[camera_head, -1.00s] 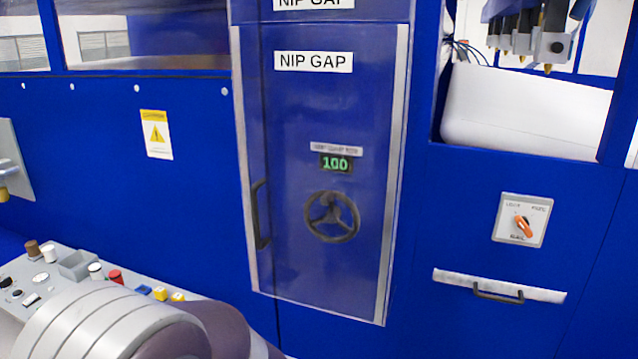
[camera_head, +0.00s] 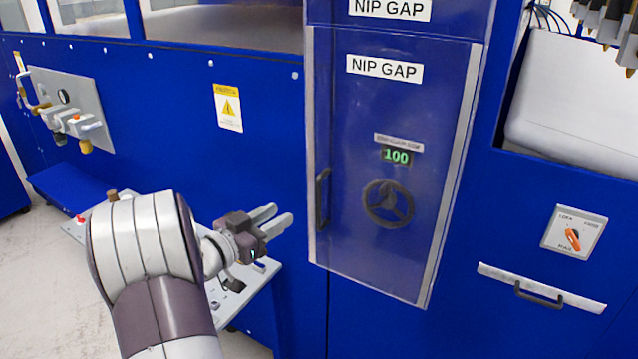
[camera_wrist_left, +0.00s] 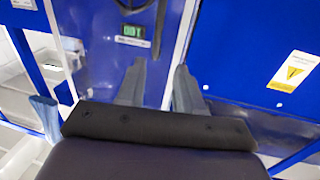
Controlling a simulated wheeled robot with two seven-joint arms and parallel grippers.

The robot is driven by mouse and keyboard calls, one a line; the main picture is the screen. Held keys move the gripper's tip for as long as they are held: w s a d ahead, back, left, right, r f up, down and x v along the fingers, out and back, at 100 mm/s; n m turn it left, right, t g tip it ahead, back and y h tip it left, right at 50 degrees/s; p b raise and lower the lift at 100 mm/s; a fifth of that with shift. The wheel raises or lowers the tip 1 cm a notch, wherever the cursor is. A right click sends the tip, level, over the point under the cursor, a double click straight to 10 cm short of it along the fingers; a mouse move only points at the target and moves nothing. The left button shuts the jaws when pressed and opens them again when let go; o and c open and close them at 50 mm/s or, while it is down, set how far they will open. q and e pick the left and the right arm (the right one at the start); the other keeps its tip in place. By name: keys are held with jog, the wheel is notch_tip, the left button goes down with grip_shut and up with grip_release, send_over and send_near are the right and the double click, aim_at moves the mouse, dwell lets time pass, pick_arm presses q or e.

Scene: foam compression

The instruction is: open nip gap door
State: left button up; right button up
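The nip gap door (camera_head: 350,240) is a tall clear panel with silver side edges, shut in the blue machine front. Its black upright handle (camera_head: 322,198) is at the panel's left edge. Behind it show a handwheel (camera_head: 388,204) and a green readout of 100 (camera_head: 396,156). My left gripper (camera_head: 281,213) is left of the handle, apart from it, empty, its two fingers spread and pointing right. In the left wrist view the fingers (camera_wrist_left: 158,78) stand apart below the door, with the handle (camera_wrist_left: 159,28) beyond them. My right gripper is not in view.
A grey control panel (camera_head: 262,278) with buttons lies below my left gripper. A plate with fittings (camera_head: 72,115) is at far left. A rotary switch (camera_head: 574,234) and a drawer-like handle (camera_head: 539,294) are right of the door.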

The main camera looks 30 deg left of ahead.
aim_at(316, 192)
pick_arm(q)
jog(key=w+d+p, duration=0.1)
jog(key=w, duration=0.2)
jog(key=w+p, duration=0.2)
jog(key=w, duration=0.2)
jog(key=w+d+p, duration=0.1)
jog(key=w, duration=0.3)
jog(key=shift+w+d+r, duration=0.2)
jog(key=shift+d+r, duration=0.15)
jog(key=shift+w+d+f+p, duration=0.1)
jog(key=shift+w+p, duration=0.25)
jog(key=shift+w, duration=0.15)
grip_shut()
